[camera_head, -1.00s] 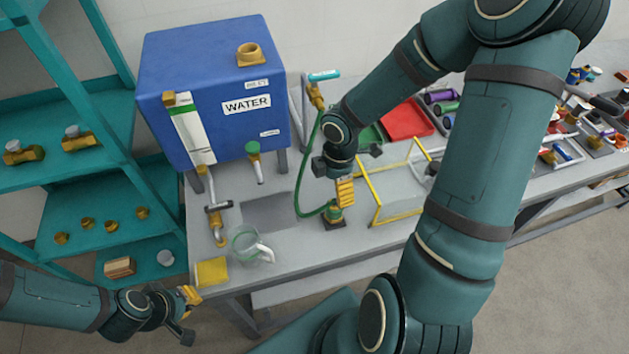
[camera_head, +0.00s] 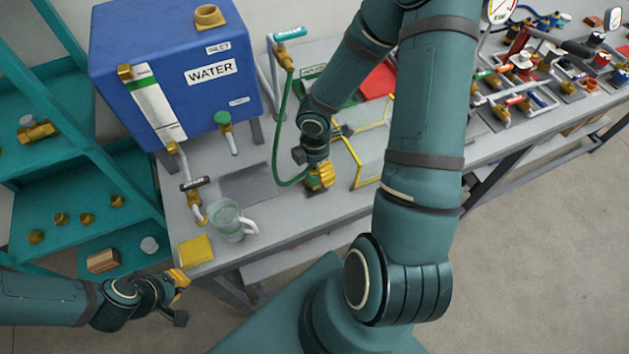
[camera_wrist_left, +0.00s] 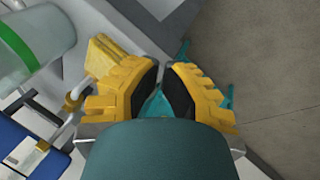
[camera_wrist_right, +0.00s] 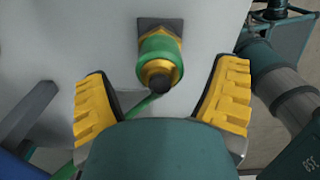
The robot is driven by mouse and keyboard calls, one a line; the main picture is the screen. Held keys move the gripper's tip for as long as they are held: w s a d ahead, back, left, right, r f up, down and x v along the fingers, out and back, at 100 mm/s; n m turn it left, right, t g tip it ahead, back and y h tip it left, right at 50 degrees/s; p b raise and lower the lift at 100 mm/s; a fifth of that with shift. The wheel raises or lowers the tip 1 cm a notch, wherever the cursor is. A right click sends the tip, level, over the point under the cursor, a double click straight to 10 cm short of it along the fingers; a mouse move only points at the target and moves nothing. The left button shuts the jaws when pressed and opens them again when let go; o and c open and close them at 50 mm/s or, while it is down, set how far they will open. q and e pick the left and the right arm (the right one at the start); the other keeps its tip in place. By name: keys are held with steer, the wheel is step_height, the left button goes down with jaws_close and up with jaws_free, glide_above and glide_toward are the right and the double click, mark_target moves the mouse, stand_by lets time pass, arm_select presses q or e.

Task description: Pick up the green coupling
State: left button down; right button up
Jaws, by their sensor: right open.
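The green coupling (camera_wrist_right: 160,55) shows in the right wrist view as a green sleeve with a brass end and dark tip, standing on a dark square base. My right gripper (camera_wrist_right: 165,85) is open, with its yellow fingers on either side of the coupling's line in that view and nothing between the pads. I cannot tell how far the fingers are from the coupling. In the head view my right gripper (camera_head: 320,176) is over the coupling's spot and hides it. My left gripper (camera_head: 178,279) hangs off the bench's front left, empty, with a narrow gap between its fingertips (camera_wrist_left: 161,68).
A green hose (camera_head: 279,130) runs down to the coupling's spot. A blue water tank (camera_head: 150,50), a glass jug (camera_head: 228,222) and a yellow sponge-like block (camera_head: 195,251) are to the left.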

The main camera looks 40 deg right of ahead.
step_height(320, 180, down, 3)
steer(key=shift+r+b, duration=0.15)
steer(key=shift+b, duration=0.2)
steer(key=shift+r, duration=0.1)
steer(key=c, duration=1.4)
step_height(320, 180, up, 9)
steer(key=p, duration=0.3)
steer(key=shift+f, duration=0.2)
steer(key=shift+c, duration=0.2)
steer(key=shift+r+p, duration=0.35)
steer(key=shift+r, duration=0.35)
